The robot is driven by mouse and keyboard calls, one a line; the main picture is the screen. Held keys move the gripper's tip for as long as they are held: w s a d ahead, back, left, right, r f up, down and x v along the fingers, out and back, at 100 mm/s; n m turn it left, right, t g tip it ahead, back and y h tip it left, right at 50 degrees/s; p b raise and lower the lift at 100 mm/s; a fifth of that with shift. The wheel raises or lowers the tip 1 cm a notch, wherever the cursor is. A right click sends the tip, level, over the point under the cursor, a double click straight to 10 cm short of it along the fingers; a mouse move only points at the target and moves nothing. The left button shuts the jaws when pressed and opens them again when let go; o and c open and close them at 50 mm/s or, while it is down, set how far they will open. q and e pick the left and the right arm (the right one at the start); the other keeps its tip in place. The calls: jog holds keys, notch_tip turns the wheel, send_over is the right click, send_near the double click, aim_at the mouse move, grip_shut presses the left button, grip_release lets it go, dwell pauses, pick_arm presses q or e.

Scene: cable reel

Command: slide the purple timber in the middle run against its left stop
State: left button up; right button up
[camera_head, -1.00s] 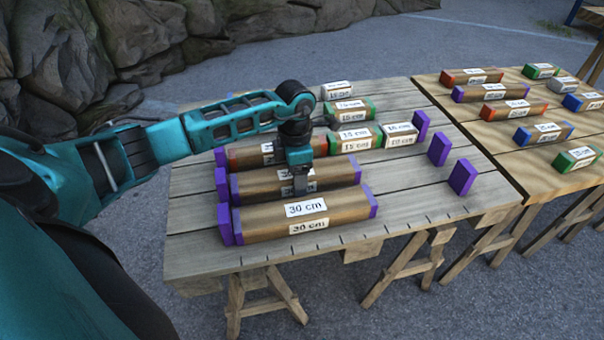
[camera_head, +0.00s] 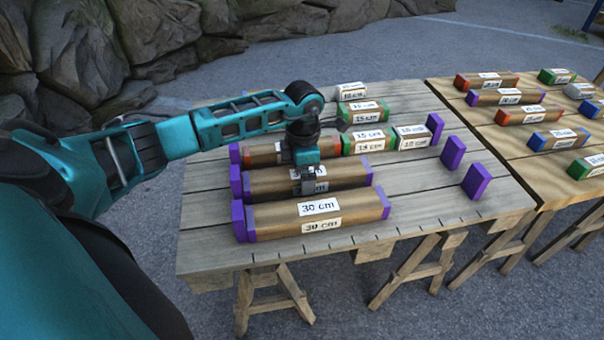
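The middle-run purple timber (camera_head: 345,178) is a brown bar with purple ends and a 30 cm label, lying between the front and back rows. Its left end is at the purple left stop (camera_head: 236,183); it looks touching, though a thin gap cannot be ruled out. My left gripper (camera_head: 308,187) points down at the middle of this timber and hides part of its label. I cannot tell whether its fingers are open, shut or touching the wood. The purple right stop (camera_head: 453,153) stands well apart from the timber's right end. My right gripper is not in view.
The front 30 cm timber (camera_head: 350,211) lies close in front, beside its own left stop (camera_head: 239,221). Behind are a red-ended timber (camera_head: 262,150) and green-ended blocks (camera_head: 366,142). Bare planks lie right of the middle timber. A second table (camera_head: 505,140) holds several blocks.

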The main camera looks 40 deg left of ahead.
pick_arm(q)
jog(key=shift+w+r, duration=0.1)
jog(key=shift+r, duration=0.45)
notch_tip(320, 180, up, 12)
jog(key=p, duration=0.3)
jog(key=shift+s+f, duration=0.15)
jog(key=shift+s, duration=0.05)
